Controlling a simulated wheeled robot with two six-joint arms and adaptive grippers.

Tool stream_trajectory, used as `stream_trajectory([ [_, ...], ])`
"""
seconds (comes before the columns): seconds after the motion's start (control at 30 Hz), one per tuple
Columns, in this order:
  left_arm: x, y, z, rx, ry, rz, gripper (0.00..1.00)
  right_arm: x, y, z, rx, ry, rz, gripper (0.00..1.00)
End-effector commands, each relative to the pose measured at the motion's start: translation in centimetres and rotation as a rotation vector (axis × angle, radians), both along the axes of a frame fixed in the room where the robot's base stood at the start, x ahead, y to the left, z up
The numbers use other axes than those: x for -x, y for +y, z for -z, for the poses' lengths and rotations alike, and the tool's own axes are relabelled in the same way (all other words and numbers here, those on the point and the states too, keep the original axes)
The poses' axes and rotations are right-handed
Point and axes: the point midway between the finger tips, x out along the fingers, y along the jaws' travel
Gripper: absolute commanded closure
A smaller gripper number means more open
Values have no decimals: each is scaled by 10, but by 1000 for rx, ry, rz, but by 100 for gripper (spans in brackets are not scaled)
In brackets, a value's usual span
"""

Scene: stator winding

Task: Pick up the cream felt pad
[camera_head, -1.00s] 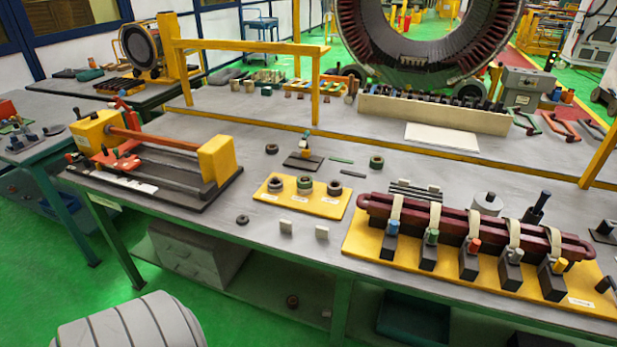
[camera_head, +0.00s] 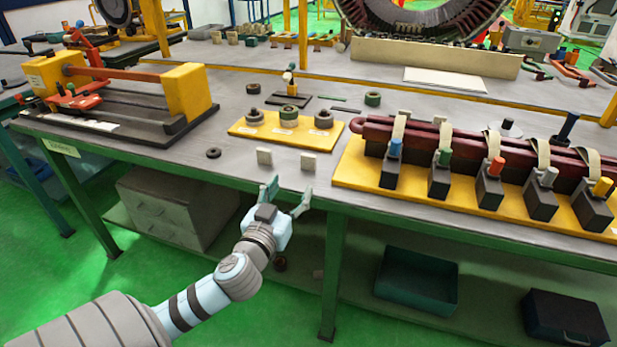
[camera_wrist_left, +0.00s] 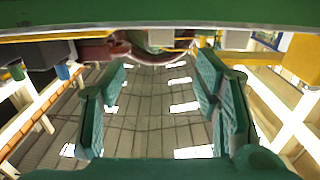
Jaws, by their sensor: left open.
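My left gripper (camera_head: 288,193) is open and empty, in front of the table edge and just below the two pads in the picture, touching neither. In the left wrist view its green fingers (camera_wrist_left: 165,105) stand wide apart with nothing between them. My right gripper is not in view.
A yellow board (camera_head: 240,129) with several rings lies behind the pads. A dark ring (camera_head: 213,153) lies to their left. A yellow fixture board (camera_head: 350,174) with clamps and a dark red coil stands to the right. The green table edge (camera_head: 400,219) is close to the gripper.

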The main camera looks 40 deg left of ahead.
Motion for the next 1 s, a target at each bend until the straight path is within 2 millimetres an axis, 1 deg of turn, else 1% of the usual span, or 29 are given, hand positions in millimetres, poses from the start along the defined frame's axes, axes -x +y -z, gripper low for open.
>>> stream_trajectory([
  [0.03, -13, 5, -3, 1, -4, -3, 43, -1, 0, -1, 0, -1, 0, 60],
  [0.1, -30, 10, -3, 3, -2, -1, 43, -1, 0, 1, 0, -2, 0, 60],
  [0.2, -51, 17, -3, 2, -1, 0, 43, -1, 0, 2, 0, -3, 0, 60],
  [0.43, -77, 27, -6, 2, 2, 1, 43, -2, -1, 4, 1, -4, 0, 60],
  [0.53, -96, 35, -11, 2, 0, 1, 43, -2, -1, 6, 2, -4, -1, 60],
  [0.6, -107, 39, -10, 3, 2, 1, 43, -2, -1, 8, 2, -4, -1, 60],
  [0.7, -115, 41, -9, 3, 3, 2, 43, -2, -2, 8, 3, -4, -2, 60],
  [0.87, -115, 41, -10, 2, 5, 3, 43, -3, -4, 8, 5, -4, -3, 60],
  [0.97, -115, 41, -10, 2, 5, 3, 58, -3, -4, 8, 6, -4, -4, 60],
  [1.0, -115, 41, -10, 2, 5, 3, 64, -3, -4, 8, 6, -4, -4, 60],
])
